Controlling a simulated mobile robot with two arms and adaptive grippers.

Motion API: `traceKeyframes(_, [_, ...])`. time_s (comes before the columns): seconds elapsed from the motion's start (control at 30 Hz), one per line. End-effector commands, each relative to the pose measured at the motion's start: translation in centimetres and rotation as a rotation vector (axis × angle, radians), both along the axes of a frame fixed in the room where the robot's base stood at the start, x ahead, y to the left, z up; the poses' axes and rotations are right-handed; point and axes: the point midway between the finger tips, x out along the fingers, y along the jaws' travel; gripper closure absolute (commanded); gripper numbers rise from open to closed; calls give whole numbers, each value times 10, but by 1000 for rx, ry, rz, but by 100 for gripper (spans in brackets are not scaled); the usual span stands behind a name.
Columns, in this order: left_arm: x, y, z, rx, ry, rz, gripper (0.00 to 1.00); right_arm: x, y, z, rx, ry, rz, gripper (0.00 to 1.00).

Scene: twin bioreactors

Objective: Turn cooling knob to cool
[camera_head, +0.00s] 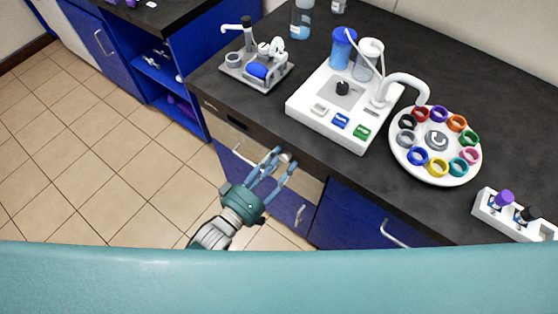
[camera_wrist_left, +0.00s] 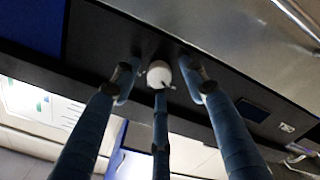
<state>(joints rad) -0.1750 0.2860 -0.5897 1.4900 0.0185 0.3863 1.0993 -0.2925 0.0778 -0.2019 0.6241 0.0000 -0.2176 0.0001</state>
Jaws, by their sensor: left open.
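A small white round knob (camera_wrist_left: 159,74) with a short pointer sits on a dark front panel (camera_wrist_left: 95,40) in the left wrist view. In the head view the knob (camera_head: 285,157) is partly hidden by fingers, just below the counter's front edge. My left gripper (camera_head: 281,166) is open, with its three blue fingers spread around the knob; it also shows in the left wrist view (camera_wrist_left: 158,84). I cannot tell whether a finger touches the knob. Its setting is unreadable. My right gripper is not in view.
On the black counter (camera_head: 450,212) stand a white device (camera_head: 322,122) with a black knob (camera_head: 342,88), a round carousel of coloured rings (camera_head: 435,176), a small grey apparatus (camera_head: 232,75) and a white rack (camera_head: 486,208). Blue cabinets (camera_head: 350,215) lie below. Tiled floor (camera_head: 100,150) is clear at left.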

Motion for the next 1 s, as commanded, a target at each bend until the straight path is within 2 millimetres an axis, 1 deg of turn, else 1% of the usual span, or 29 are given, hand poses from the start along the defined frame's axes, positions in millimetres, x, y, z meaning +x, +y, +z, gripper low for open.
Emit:
traceKeyframes(0.13, [0,0,0,0,0,0,57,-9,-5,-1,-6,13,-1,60])
traceKeyframes(0.2, [0,0,0,0,0,0,71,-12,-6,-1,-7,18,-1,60])
traceKeyframes(0.27, [0,0,0,0,0,0,83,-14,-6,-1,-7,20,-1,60])
traceKeyframes(0.3, [0,0,0,0,0,0,91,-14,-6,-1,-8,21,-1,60])
traceKeyframes(0.33, [0,0,0,0,0,0,97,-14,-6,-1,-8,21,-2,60])
traceKeyframes(0.37, [0,0,0,0,0,0,100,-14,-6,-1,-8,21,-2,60])
traceKeyframes(0.67, [0,1,1,21,-16,1,100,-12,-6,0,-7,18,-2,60])
traceKeyframes(0.87, [0,1,1,96,-71,2,100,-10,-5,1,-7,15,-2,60])
traceKeyframes(1.0, [0,1,1,182,-134,2,100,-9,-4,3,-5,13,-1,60])
